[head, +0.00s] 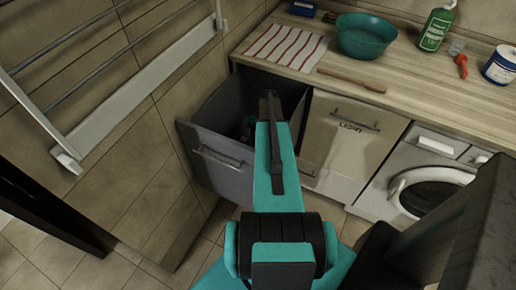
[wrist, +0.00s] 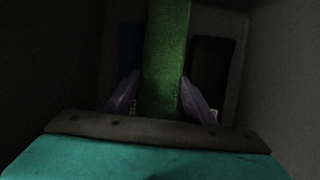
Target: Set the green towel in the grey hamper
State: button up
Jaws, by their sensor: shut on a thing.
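The grey hamper (head: 222,158) is a pull-out bin under the counter, standing open in the head view. My arm reaches down into it, and the arm hides my fingertips and the towel there. In the wrist view my gripper (wrist: 160,98) is shut on the green towel (wrist: 166,45), which hangs as a narrow strip between the two fingers. Dark walls (wrist: 275,60) surround the towel and the fingers, so they are inside the hamper. I cannot tell whether the towel touches the bottom.
A blue item (wrist: 130,48) and a black item (wrist: 211,65) show beyond the fingers. A closed front marked "LIGHT" (head: 349,135) and a washing machine (head: 425,185) are to the right. The counter holds a striped cloth (head: 287,46) and a teal bowl (head: 365,36). A wall rack (head: 130,85) is at left.

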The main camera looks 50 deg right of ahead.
jog(key=shift+f, duration=0.4)
jog(key=o, duration=1.2)
jog(key=shift+r, duration=0.1)
jog(key=shift+d+r, duration=0.1)
jog(key=shift+r, duration=0.6)
jog(key=shift+b+v, duration=0.75)
jog(key=shift+v, duration=2.8)
jog(key=shift+r, duration=0.1)
